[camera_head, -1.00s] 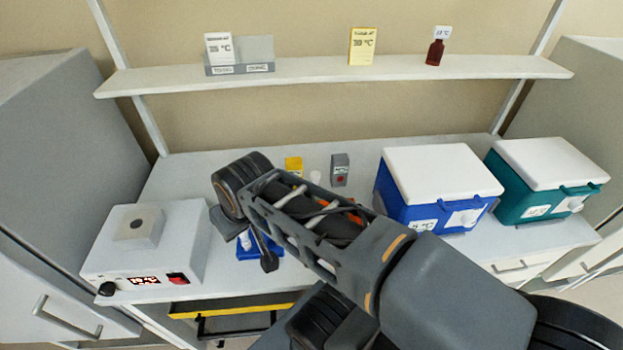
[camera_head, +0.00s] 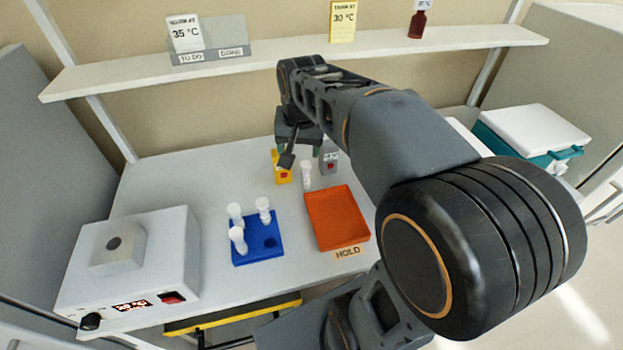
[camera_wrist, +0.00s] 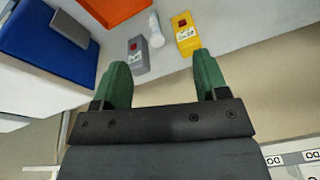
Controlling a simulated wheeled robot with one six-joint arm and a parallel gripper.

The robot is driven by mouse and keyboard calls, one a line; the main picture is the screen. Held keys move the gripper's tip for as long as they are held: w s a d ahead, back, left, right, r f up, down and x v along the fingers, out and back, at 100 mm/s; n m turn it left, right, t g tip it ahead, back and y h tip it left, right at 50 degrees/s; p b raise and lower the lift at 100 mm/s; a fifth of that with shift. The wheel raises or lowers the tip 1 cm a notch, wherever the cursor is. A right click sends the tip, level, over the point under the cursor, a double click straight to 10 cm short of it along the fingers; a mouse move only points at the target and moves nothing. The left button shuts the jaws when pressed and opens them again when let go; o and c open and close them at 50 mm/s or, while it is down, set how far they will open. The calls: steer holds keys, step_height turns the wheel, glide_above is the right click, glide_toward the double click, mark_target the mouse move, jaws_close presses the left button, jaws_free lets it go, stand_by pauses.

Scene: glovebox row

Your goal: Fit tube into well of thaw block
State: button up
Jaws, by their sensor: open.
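The thaw block (camera_head: 117,247) is a pale block with one dark round well on top, set on a white heater unit at the left of the bench. Three white-capped tubes (camera_head: 237,238) stand in a blue rack (camera_head: 258,252). A single white tube (camera_head: 306,176) stands apart on the bench near a yellow box and a grey box; it also shows in the wrist view (camera_wrist: 156,30). My gripper (camera_head: 296,150) is over the back of the bench, behind these. In the wrist view its green fingers (camera_wrist: 164,80) are spread with nothing between them.
An orange tray marked HOLD (camera_head: 338,218) lies right of the rack. The yellow box (camera_head: 281,167) and grey box (camera_head: 328,158) stand close to the single tube. A shelf (camera_head: 290,51) runs above. A blue cooler (camera_wrist: 45,40) and teal cooler (camera_head: 534,130) are at right.

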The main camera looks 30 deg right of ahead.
mark_target(306, 164)
steer(key=w+d+f+m+g+b, duration=0.2)
steer(key=w+d+f+m, duration=0.35)
steer(key=w, duration=0.45)
steer(key=f, duration=0.5)
steer(key=w+d+f, duration=0.1)
steer(key=f, duration=0.2)
steer(key=shift+f, duration=0.15)
steer(key=shift+d+f+p, duration=0.1)
steer(key=shift+f+p, duration=0.65)
steer(key=shift+f, duration=2.2)
steer(key=c, duration=1.1)
steer(key=shift+r, duration=0.1)
